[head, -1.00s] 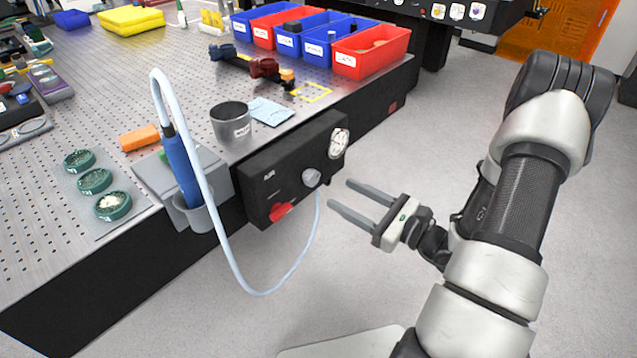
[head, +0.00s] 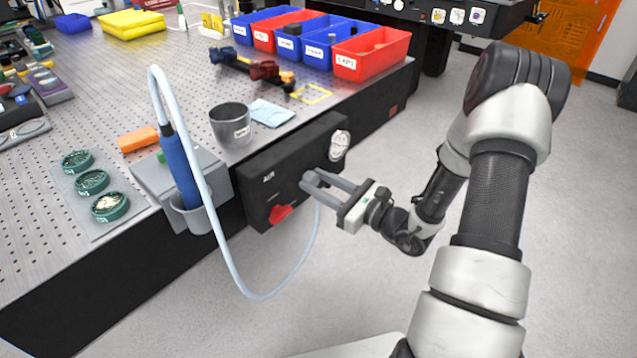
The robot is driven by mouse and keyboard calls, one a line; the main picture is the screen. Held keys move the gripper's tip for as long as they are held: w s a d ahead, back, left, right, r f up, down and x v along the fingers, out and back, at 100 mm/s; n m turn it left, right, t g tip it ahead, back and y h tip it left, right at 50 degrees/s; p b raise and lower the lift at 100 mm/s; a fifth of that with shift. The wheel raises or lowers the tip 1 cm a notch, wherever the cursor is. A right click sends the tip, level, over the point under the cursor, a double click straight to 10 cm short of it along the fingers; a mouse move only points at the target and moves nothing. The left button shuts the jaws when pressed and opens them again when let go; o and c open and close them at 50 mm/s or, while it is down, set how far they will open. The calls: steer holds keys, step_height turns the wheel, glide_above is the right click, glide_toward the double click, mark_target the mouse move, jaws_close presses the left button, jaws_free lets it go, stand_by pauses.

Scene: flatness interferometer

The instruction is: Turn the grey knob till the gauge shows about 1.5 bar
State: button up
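The grey knob (head: 309,177) sits on the front of the black AIR box (head: 270,180) at the table's edge. My gripper (head: 314,182) is at the knob, its two fingers reaching from the right with their tips beside it. The fingers look apart, with the knob at or between the tips; whether they press on it I cannot tell. The round white gauge (head: 340,141) is at the box's upper right. Its needle is too small to read. A red knob (head: 280,213) is low on the box.
A pale hose (head: 240,277) loops from the box to a blue handpiece (head: 181,168) in a grey holder (head: 196,218), left of the box. A metal cup (head: 230,128) stands on the table above the box.

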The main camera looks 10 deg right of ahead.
steer(key=c, duration=0.4)
steer(key=shift+r+m+p, duration=0.1)
steer(key=shift+m+p, duration=0.4)
steer(key=shift+p, duration=0.1)
steer(key=shift+c, duration=0.2)
steer(key=o, duration=1)
steer(key=shift+s+d, duration=0.1)
steer(key=p+v, duration=0.2)
steer(key=v, duration=1.5)
steer(key=shift+s+d, duration=0.1)
